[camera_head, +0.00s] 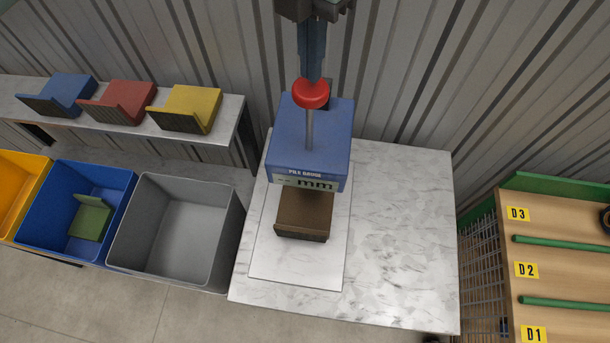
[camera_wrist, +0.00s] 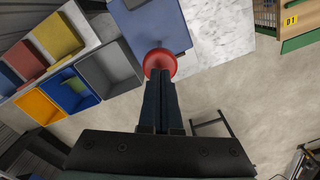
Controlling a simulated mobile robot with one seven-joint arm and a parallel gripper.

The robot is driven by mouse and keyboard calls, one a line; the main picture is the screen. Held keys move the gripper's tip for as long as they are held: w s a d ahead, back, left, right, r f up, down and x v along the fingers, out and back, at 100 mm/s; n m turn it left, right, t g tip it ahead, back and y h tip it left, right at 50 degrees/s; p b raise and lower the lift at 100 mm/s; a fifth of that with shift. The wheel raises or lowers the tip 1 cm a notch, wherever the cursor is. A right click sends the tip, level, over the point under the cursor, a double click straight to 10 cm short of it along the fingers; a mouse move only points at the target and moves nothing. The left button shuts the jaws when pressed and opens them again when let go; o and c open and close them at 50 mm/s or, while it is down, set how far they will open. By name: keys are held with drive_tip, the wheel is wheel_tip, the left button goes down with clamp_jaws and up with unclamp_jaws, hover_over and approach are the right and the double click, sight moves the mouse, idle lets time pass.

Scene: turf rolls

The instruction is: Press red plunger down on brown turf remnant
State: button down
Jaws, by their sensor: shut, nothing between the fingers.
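The red plunger (camera_head: 311,93) is a round knob on a thin grey rod on top of the blue pile gauge (camera_head: 312,133). The gauge's display reads "-- mm". The brown turf remnant (camera_head: 304,213) lies on the pale base plate below the gauge head, its back part hidden under the head. My gripper (camera_head: 312,80) is shut and points down at the top of the red knob, touching it or very close. In the wrist view the shut fingers (camera_wrist: 160,78) end at the red plunger (camera_wrist: 160,63), with the blue gauge (camera_wrist: 150,28) behind it.
The gauge stands on a marble-topped table (camera_head: 400,230) with free room on its right. Left are a grey bin (camera_head: 175,230), a blue bin (camera_head: 60,215) holding a green piece, and a yellow bin (camera_head: 15,190). A shelf behind carries blue, red and yellow holders. A labelled rack (camera_head: 560,255) stands right.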

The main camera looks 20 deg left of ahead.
drive_tip(key=shift+f, duration=0.15)
drive_tip(key=shift+f+b, duration=4.2)
drive_tip(key=shift+f, duration=1.1)
drive_tip(key=shift+s+r, duration=0.1)
drive_tip(key=shift+r, duration=0.15)
wheel_tip(320, 180, up, 15)
drive_tip(key=p, duration=1)
drive_tip(key=shift+p, duration=0.3)
